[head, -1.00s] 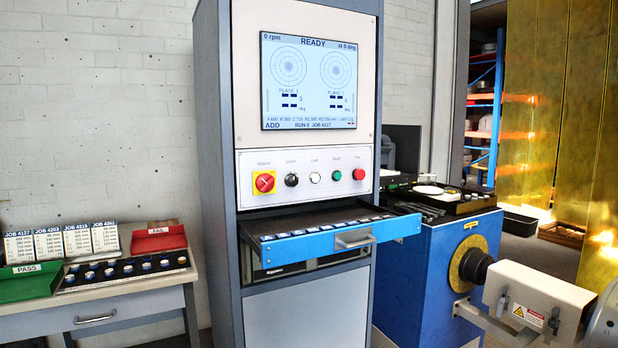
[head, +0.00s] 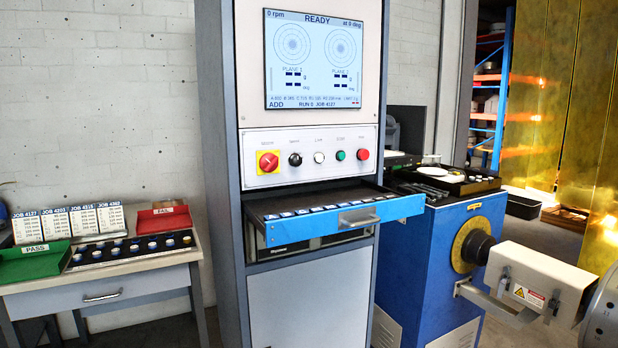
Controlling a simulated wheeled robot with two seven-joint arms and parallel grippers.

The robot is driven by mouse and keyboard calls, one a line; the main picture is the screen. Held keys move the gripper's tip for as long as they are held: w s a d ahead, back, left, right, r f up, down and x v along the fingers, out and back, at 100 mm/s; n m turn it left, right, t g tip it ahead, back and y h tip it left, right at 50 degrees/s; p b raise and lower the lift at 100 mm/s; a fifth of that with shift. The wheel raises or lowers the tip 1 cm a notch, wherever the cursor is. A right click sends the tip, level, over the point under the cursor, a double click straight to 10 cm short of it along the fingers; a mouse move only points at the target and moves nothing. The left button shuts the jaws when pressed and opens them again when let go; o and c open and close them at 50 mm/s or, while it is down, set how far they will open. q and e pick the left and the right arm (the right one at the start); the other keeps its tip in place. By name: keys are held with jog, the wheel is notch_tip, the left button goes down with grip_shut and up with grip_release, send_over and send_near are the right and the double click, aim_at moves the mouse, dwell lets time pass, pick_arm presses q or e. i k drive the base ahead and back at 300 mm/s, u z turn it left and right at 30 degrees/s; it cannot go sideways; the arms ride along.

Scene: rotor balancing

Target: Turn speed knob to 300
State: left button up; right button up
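The speed knob is a small black knob (head: 295,160) on the white control panel (head: 340,148) of the tall cabinet. It sits just right of the red main switch (head: 268,162) on its yellow plate. The label over the knob is too small to read surely, and the knob's pointer setting cannot be told. The screen (head: 313,60) above shows READY, 0 rpm and JOB 4127. Neither of my grippers is in view.
An open blue drawer (head: 398,210) with a row of pieces juts out below the panel. A side table (head: 110,268) with green and red bins stands left. A blue machine (head: 412,250) with a grey-white arm housing (head: 535,272) stands right.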

aim_at(296, 160)
jog(key=u, duration=1)
jog(key=k, duration=1.25)
jog(key=u, duration=1.15)
jog(key=i, duration=1.5)
jog(key=z, duration=1)
jog(key=i, duration=1.35)
jog(key=z, duration=1.45)
